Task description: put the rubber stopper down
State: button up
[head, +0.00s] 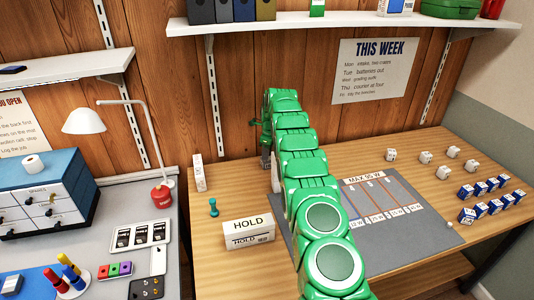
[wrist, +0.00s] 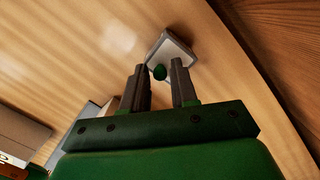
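My gripper (wrist: 160,78) points away from the wrist camera, with its two grey fingers a small gap apart. Whether the stopper touches that object I cannot tell. In the head view my green arm reaches to the back of the wooden table, and it hides the fingertips and the stopper.
A white HOLD block (head: 248,228) and a teal pawn-shaped piece (head: 213,209) stand left of my arm. A small white upright sign (head: 199,173) is farther back. A grey mat (head: 385,238) and several small white and blue boxes lie to the right. A shelf (head: 340,22) hangs above.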

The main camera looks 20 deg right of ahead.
jog(key=shift+o, duration=0.6)
notch_tip(320, 180, up, 12)
jog(key=d, duration=0.1)
jog(key=shift+s, duration=0.45)
jog(key=shift+d, duration=0.1)
jog(key=shift+o, duration=0.3)
jog(key=shift+o, duration=0.5)
jog(key=shift+r, duration=0.1)
